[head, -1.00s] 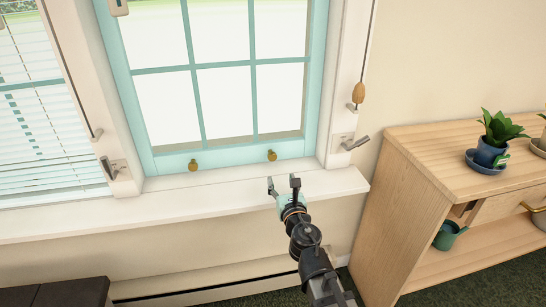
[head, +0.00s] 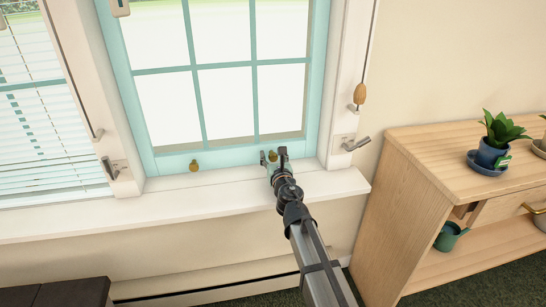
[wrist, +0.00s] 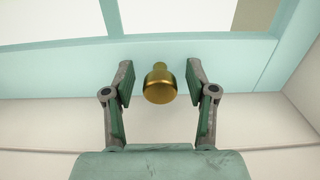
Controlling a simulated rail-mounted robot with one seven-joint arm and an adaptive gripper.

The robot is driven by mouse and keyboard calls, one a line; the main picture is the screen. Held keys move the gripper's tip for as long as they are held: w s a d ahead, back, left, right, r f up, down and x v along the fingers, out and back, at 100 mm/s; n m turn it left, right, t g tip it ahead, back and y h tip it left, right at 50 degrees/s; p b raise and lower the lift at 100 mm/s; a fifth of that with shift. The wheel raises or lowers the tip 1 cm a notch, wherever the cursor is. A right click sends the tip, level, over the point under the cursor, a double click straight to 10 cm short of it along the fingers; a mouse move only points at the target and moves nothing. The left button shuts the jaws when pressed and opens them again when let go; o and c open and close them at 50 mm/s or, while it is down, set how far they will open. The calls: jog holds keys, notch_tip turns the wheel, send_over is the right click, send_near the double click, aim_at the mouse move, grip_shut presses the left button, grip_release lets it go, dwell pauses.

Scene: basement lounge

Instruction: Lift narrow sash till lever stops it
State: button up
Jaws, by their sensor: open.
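The narrow sash (head: 231,154) has a turquoise frame and a grid of panes, and its bottom rail is down at the white sill (head: 230,188). Two brass knobs are on that rail: the left knob (head: 194,165) is free, and the right knob (head: 273,156) is at my gripper (head: 273,157). In the wrist view the right knob (wrist: 160,84) lies between the open fingers of my gripper (wrist: 160,83), with a gap on each side. A metal lever (head: 355,144) is on the right jamb, and another lever (head: 110,168) is on the left post.
A wooden cabinet (head: 400,190) with a potted plant (head: 496,140) stands to the right. A cord with a wooden pull (head: 360,94) hangs by the right jamb. Blinds (head: 40,130) cover the window at left. A dark piece of furniture (head: 55,293) is at lower left.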

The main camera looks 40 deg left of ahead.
aim_at(270, 132)
grip_shut()
notch_tip(270, 132, up, 7)
jog(key=p, duration=0.7)
jog(key=shift+r, duration=0.15)
grip_release()
